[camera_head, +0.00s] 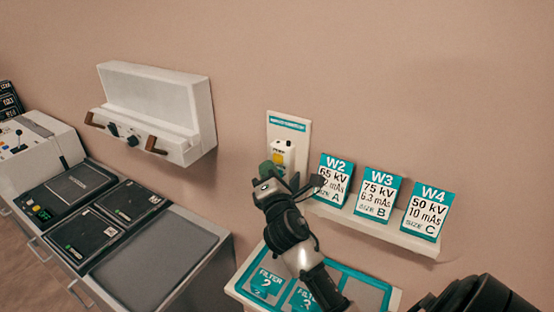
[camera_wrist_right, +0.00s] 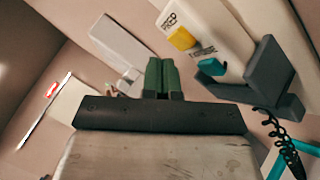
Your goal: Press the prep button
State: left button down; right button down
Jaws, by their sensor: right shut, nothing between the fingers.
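A white hand switch (camera_head: 285,150) is at a white wall plate (camera_head: 303,135) with a teal label. It has a yellow button (camera_head: 278,159); the wrist view shows this yellow button (camera_wrist_right: 182,38) and a teal button (camera_wrist_right: 211,67) on the switch (camera_wrist_right: 222,30). In the wrist view the fingertips (camera_wrist_right: 160,72) are apart from both buttons in the picture; the depth gap is unclear. My left gripper is not in view.
A dark holder (camera_wrist_right: 262,80) and coiled cord (camera_wrist_right: 278,135) are beside the switch. A shelf (camera_head: 380,228) with W2, W3 and W4 cards is to the right. A filter tray (camera_head: 395,299) lies below. A white wall box (camera_head: 180,105) and cabinet (camera_head: 222,250) are left.

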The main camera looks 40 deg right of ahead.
jog(key=shift+d, duration=0.1)
jog(key=shift+w+d, duration=0.15)
jog(key=shift+d, duration=0.2)
jog(key=shift+w+d, duration=0.2)
jog(key=shift+d, duration=0.25)
dwell(0.7)
jog(key=shift+a, duration=0.1)
jog(key=shift+s+a, duration=0.4)
jog(key=shift+a, duration=0.4)
jog(key=shift+a, duration=0.1)
jog(key=a, duration=0.1)
jog(key=s+a, duration=0.1)
jog(key=a, duration=0.1)
jog(key=s+a, duration=0.1)
jog(key=shift+a, duration=0.2)
dwell(0.8)
